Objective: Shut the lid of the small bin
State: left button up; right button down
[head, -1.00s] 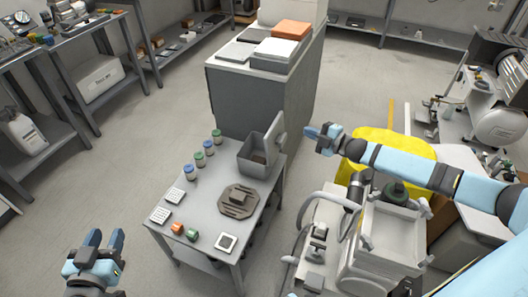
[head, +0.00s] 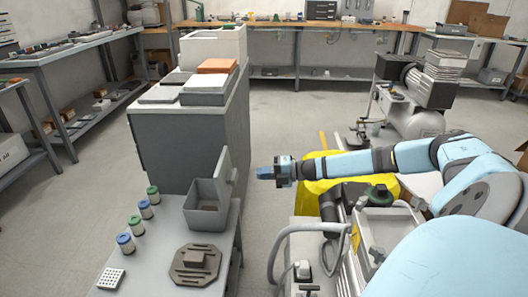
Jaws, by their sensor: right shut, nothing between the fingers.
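The small grey bin (head: 205,214) stands at the far right corner of the small table (head: 150,277). Its lid (head: 221,172) is raised, standing upright along the bin's right side, and the bin's opening shows. My right gripper (head: 263,173) is shut and empty. It hovers to the right of the raised lid, at about the lid's height, with a gap between them in the picture. My left gripper is out of the picture.
Several lidded jars (head: 146,209) line the table's left side. A dark octagonal plate (head: 197,265) lies in front of the bin. A grey cabinet (head: 190,140) stands behind it. White equipment (head: 300,255) and a yellow-covered thing (head: 310,198) lie under my right arm.

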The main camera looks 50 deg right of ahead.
aim_at(237, 175)
jog(key=b+x, duration=0.1)
jog(key=x, duration=0.4)
jog(key=shift+w+a+f, duration=0.1)
jog(key=shift+w+a, duration=0.35)
jog(key=shift+w, duration=0.05)
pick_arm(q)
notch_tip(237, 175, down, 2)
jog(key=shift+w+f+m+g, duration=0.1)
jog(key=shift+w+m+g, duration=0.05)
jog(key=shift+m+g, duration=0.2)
